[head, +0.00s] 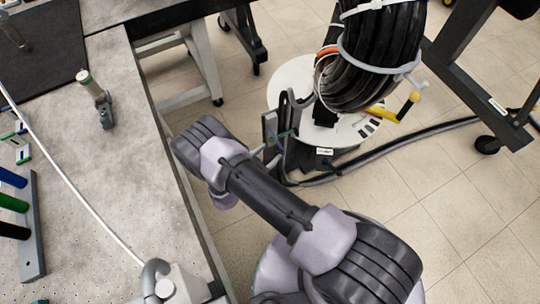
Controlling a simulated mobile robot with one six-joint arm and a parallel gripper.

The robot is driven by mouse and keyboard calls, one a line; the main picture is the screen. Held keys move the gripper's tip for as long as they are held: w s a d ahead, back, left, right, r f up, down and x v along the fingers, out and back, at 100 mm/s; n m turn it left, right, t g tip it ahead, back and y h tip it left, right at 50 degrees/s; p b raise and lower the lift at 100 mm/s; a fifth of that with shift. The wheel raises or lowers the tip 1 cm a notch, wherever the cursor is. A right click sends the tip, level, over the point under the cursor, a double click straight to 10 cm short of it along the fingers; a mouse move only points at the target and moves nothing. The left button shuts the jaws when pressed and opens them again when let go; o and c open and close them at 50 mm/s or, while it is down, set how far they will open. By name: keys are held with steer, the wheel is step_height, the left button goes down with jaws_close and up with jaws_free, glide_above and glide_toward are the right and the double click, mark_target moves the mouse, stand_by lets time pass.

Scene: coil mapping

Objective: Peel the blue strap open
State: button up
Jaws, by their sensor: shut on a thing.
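A thick black cable coil (375,55) hangs at the top, over a round white base plate (290,85). Pale grey and white straps (352,58) wrap around it. No blue strap can be made out on the side of the coil that shows. Orange and white thin wires (325,62) show at its left side. My arm reaches from the bottom right up to the left, with its wrist end left of the base plate.
Dark upright posts (290,125) stand between my arm and the coil. A yellow-handled crank (405,106) sticks out at the right. A black cable runs across the floor. A grey workbench (125,165) fills the left; open tiled floor (465,205) lies to the right.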

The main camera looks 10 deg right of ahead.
steer(key=shift+w+a, duration=0.1)
steer(key=s+d+r+p, duration=0.1)
steer(key=s+r+p, duration=0.1)
steer(key=s, duration=0.6)
steer(key=s+d+r+p, duration=0.2)
steer(key=s+r+p, duration=0.1)
steer(key=s, duration=0.5)
steer(key=shift+d+p, duration=0.15)
steer(key=shift+p, duration=0.75)
